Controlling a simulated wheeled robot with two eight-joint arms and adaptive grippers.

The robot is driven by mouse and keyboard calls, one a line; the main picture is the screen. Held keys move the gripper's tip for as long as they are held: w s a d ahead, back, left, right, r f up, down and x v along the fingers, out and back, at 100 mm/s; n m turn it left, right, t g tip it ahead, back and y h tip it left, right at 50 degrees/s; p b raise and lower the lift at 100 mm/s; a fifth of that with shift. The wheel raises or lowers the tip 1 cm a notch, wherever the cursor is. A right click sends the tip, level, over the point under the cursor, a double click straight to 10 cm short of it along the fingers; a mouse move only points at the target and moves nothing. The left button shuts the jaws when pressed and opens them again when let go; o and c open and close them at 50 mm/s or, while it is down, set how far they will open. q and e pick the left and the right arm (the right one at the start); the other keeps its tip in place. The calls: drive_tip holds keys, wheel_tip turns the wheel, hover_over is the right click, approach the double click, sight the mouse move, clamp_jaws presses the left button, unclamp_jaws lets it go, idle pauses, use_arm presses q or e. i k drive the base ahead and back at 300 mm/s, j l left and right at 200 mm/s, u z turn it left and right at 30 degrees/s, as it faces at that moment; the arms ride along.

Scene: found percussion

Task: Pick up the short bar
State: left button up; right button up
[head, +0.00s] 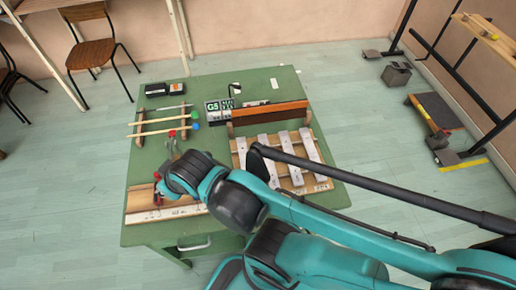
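Pale metal bars lie side by side on a wooden frame (322,187) on the green table; one is the rightmost bar (310,145). My arm covers the lower parts of several bars. A thin grey rod (164,107) lies across a wooden rack at the table's upper left. I cannot tell which piece is the short bar. My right arm reaches in from the lower right across the table. Its wrist (185,177) is over the table's left part, above a wooden strip (180,212). My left gripper is out of view.
A brown wooden board (268,113) stands behind the bars, beside a sign marked G5 (213,107). A black box (157,90) sits at the back left.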

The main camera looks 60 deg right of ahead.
sight(273, 183)
drive_tip(key=z, duration=0.4)
drive_tip(key=l+z, duration=0.1)
drive_tip(key=z, duration=1.2)
drive_tip(key=l+z, duration=0.1)
drive_tip(key=z, duration=0.3)
drive_tip(key=i+l, duration=0.1)
drive_tip(key=l, duration=0.2)
drive_tip(key=i+l, duration=0.1)
drive_tip(key=l, duration=0.15)
